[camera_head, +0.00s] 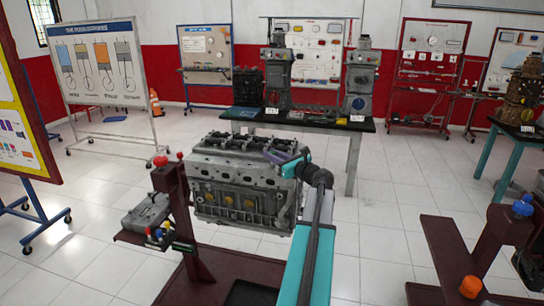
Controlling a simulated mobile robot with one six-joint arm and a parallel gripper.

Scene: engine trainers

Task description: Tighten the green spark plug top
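The grey engine block (235,190) is mounted on a dark red stand (172,200) in the middle of the view. My arm comes up from the bottom right, and its end lies over the right end of the engine's top. My gripper (275,157) is there, small and partly hidden by my wrist; I cannot tell whether its fingers are open or shut or touch anything. A purple-grey part shows beside it, and I cannot tell what it is. I cannot make out a green spark plug top on the engine.
A side tray (130,238) left of the stand holds a grey part and several small coloured pieces (158,234). A bench (300,122) with machines stands behind the engine. Another dark red stand (455,255) is at right. The tiled floor between is clear.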

